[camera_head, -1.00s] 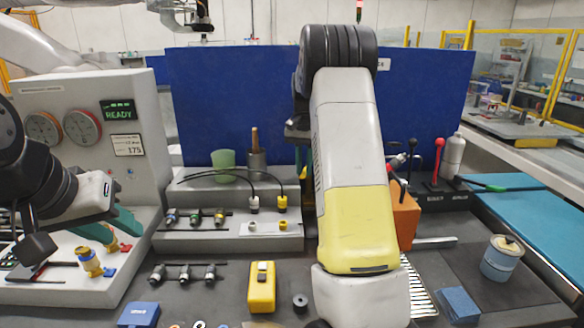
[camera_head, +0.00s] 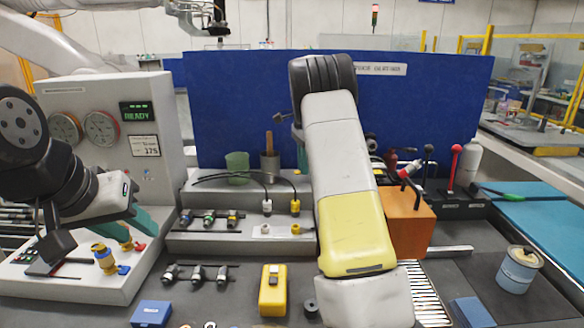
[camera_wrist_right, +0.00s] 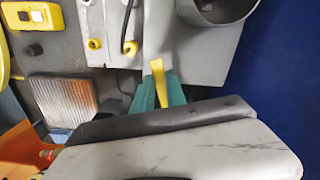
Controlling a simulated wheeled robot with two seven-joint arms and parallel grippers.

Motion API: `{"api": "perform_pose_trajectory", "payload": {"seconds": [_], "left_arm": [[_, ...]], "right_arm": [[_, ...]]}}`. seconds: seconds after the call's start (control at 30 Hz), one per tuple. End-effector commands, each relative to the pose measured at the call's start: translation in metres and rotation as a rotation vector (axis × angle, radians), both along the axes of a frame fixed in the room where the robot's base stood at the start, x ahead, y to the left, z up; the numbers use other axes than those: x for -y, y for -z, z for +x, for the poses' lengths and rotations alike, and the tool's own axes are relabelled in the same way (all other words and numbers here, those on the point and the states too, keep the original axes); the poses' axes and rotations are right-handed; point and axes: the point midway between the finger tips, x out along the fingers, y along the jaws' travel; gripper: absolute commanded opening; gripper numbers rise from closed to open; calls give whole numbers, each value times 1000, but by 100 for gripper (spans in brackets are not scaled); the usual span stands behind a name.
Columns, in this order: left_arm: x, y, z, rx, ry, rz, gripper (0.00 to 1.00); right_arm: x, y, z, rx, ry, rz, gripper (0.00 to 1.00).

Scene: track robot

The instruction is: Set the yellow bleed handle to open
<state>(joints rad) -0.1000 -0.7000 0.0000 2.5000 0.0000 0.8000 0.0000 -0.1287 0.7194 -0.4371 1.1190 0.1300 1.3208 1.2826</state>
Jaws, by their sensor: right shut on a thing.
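The yellow bleed handle (camera_wrist_right: 158,80) is a flat yellow lever in the right wrist view, against a grey fixture. My right gripper (camera_wrist_right: 158,93) has its teal fingers shut on the lever, one on each side. In the head view my right forearm hides the handle, and only a sliver of teal shows beside the arm. My left gripper (camera_head: 138,222) is at the left, over the base of the gauge panel, close to a yellow and blue fitting (camera_head: 104,260). Its finger gap is not clear.
A gauge panel (camera_head: 100,95) reading READY stands at the left. A stepped grey stand (camera_head: 215,240) with cables and connectors is in the middle. An orange box (camera_head: 408,222), a red-knobbed lever (camera_head: 453,165) and a blue-grey canister (camera_head: 518,272) are at the right. A blue partition (camera_head: 230,100) closes the back.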

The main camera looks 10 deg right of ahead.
Motion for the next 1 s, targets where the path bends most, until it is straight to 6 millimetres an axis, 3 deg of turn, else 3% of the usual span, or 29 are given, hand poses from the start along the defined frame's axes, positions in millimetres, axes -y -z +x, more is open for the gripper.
{"api": "perform_pose_trajectory", "payload": {"seconds": [0.43,1.0], "left_arm": [[0,0,0,0,0,0,36],[0,0,0,0,0,0,36]], "right_arm": [[1,-1,16,4,211,0,0],[1,-1,17,5,237,0,0]]}}
